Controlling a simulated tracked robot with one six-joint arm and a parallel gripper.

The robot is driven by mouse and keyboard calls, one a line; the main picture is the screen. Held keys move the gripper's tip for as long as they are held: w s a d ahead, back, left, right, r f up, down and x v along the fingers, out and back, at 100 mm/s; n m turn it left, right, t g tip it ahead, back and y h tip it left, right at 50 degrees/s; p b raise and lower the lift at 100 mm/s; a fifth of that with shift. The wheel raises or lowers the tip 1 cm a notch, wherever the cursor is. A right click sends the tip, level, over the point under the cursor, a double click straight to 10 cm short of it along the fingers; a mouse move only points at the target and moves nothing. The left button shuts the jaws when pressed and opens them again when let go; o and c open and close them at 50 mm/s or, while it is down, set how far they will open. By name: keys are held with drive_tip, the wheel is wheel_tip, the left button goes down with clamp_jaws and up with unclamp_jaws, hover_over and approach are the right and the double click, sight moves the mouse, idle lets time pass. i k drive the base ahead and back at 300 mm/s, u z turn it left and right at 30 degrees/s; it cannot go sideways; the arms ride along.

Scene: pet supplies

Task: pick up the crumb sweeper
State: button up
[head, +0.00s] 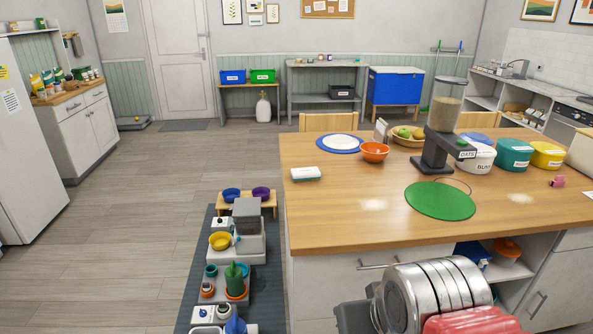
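A small white block with a teal-green lower edge (306,173) lies flat near the left edge of the wooden-topped table (330,222). It looks like the crumb sweeper, though it is too small to be certain. Nothing touches it and its top is uncovered. A silver ribbed and red part of my arm shows at the bottom right, in front of the table. My gripper's fingers are not visible in this view.
A green round mat (440,201), orange bowl (375,152), blue-rimmed plate (340,143), tall dispenser (443,120) and several tubs (514,157) stand on the table. Bowls and small devices sit on a dark floor mat (194,260). The left floor is clear.

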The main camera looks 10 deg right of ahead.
sight(309, 173)
drive_tip(key=i, duration=1.25)
drive_tip(key=z, duration=0.05)
